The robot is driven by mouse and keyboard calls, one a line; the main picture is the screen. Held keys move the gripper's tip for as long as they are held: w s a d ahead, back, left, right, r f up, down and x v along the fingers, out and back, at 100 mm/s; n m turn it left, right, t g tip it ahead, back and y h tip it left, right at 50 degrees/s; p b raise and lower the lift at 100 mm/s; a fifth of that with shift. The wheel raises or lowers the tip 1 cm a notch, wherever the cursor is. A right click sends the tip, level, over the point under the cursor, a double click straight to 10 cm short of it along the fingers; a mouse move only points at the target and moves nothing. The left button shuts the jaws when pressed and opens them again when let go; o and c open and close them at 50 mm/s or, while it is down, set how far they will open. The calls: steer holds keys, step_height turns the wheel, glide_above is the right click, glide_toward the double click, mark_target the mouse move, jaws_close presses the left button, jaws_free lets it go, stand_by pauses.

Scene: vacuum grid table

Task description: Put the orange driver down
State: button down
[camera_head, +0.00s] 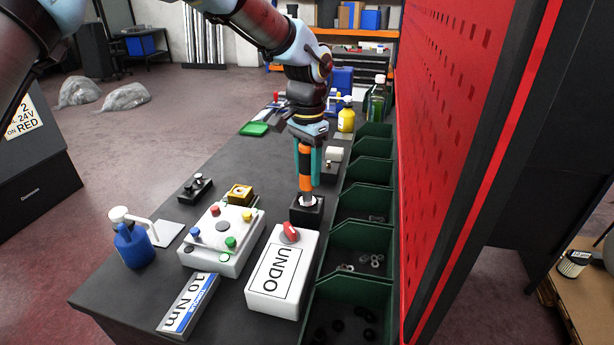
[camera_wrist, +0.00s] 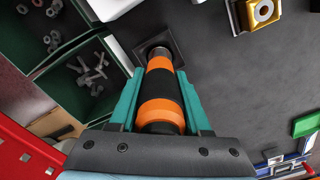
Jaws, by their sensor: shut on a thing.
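The orange driver (camera_head: 305,168), orange with black bands, is upright in my gripper (camera_head: 308,150). In the wrist view the driver (camera_wrist: 160,108) lies between the two teal fingers of my gripper (camera_wrist: 158,100), which are shut on it. Its lower end is at a small black square holder (camera_head: 307,214) on the table, also seen in the wrist view (camera_wrist: 172,40). The tip seems to be at or in the holder's opening; how deep it sits is hidden.
A white UNDO box (camera_head: 268,296) stands just in front of the holder. A white box with coloured buttons (camera_head: 205,256) is to the left. Green bins (camera_head: 350,236) with small parts line the right edge, beside a red perforated panel (camera_head: 440,120). Dark tabletop (camera_head: 262,160) left of the gripper is clear.

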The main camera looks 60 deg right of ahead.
steer(key=shift+f+p, duration=0.3)
steer(key=shift+f, duration=0.9)
steer(key=shift+f, duration=0.15)
steer(key=shift+c, duration=1.8)
jaws_free()
step_height(320, 180, up, 12)
steer(key=b, duration=0.3)
